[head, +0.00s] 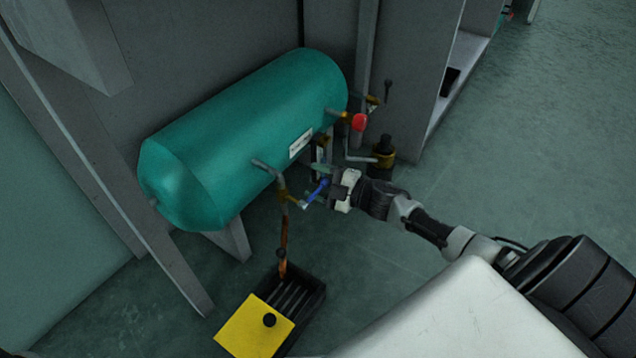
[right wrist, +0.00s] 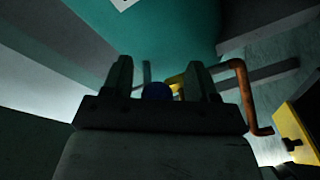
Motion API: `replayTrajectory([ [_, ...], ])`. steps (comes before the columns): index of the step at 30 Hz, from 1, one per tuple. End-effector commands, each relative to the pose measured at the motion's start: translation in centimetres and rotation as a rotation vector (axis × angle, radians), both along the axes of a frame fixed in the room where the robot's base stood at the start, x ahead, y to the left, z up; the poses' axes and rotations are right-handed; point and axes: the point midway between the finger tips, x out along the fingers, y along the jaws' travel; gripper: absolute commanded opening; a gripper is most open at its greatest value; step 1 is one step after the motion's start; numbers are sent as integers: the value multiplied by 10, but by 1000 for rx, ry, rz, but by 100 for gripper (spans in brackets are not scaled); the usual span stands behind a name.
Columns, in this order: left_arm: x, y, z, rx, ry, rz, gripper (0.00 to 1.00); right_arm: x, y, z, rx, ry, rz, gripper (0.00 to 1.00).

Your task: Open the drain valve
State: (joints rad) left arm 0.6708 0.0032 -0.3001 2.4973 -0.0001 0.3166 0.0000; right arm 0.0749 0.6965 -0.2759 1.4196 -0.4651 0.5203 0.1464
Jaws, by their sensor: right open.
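The drain valve has a brass body (head: 283,195) on a pipe from the green tank (head: 245,125), with a blue lever handle (head: 316,192) that slants up to the right. A copper pipe (head: 283,240) runs down from it. My right gripper (head: 328,188) is at the outer end of the blue handle. In the right wrist view the blue handle end (right wrist: 157,91) shows between the two open fingers (right wrist: 160,80), with gaps at its sides; contact cannot be told. The brass body is partly hidden behind a finger there. My left gripper is out of view.
Below the copper pipe stands a black slatted drain box (head: 312,300) with a yellow plate (head: 253,328) bearing a black knob. The floor to the right (head: 520,150) is clear.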

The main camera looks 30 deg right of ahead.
Motion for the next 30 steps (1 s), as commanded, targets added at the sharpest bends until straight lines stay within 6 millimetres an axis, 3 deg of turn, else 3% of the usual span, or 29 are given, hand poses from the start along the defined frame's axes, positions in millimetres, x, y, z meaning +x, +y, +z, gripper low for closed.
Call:
replayTrajectory([
  [6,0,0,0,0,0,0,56,0,0,0,1,1,0,56],
  [17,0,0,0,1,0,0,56,0,0,0,2,0,-1,0],
  [30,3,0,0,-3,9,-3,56,0,0,5,-22,-12,0,0],
])
